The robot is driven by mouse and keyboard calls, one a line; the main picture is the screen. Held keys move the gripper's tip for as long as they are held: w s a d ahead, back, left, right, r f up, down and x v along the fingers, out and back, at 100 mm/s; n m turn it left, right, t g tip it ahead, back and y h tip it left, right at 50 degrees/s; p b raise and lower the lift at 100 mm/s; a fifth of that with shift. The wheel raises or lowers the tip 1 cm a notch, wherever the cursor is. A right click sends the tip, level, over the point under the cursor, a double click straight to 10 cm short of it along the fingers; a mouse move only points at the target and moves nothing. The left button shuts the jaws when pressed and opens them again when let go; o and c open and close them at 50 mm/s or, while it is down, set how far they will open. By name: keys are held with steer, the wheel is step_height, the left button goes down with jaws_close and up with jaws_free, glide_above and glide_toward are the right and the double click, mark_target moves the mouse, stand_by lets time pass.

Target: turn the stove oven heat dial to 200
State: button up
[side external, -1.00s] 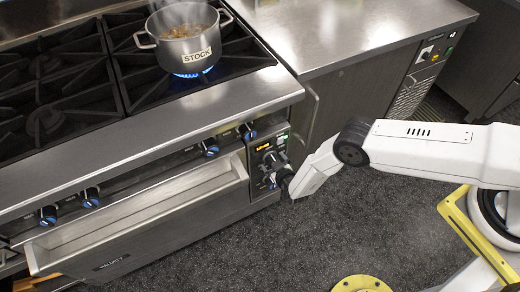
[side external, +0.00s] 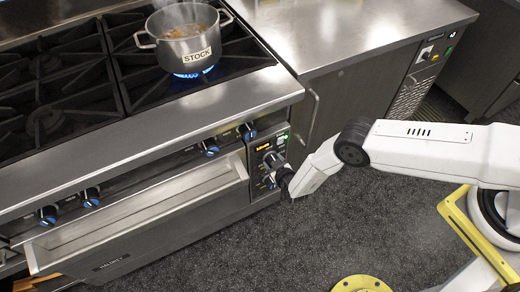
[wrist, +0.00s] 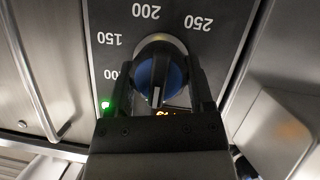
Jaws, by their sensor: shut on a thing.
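The oven heat dial (wrist: 150,75) has a blue face and sits on the dark control panel in the wrist view. My gripper (wrist: 160,90) is shut on it, with one black finger on each side. The numbers 150, 200 (wrist: 145,12) and 250 appear upside down around the dial, with another partly hidden at the left. A pale mark on the dial's face points toward the bottom of the picture, away from 200. In the side view, my gripper (side external: 283,175) is at the panel (side external: 254,159) on the stove's right front, and hides part of it.
A lit orange display (side external: 264,148) is on the panel. A steaming stock pot (side external: 185,42) stands over a blue flame. The long drawer-like front (side external: 140,220) juts out left of my gripper. Other blue knobs line the stove front.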

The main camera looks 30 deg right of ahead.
steer(key=m+y, duration=0.2)
steer(key=m, duration=0.1)
steer(key=shift+d+m+y, duration=0.2)
steer(key=shift+m+y, duration=0.1)
steer(key=m+y, duration=0.2)
steer(key=m, duration=0.1)
steer(key=shift+d+f, duration=0.1)
steer(key=m+t+y, duration=0.1)
steer(key=m+y, duration=0.1)
steer(key=m, duration=0.2)
steer(key=shift+f, duration=0.1)
steer(key=m+t+y, duration=0.1)
steer(key=m, duration=0.3)
steer(key=shift+m+t+y, duration=0.3)
steer(key=shift+t+y, duration=0.1)
stand_by(0.5)
steer(key=o, duration=1.3)
steer(key=shift+c, duration=0.2)
steer(key=shift+s+d, duration=0.1)
steer(key=shift+s, duration=0.05)
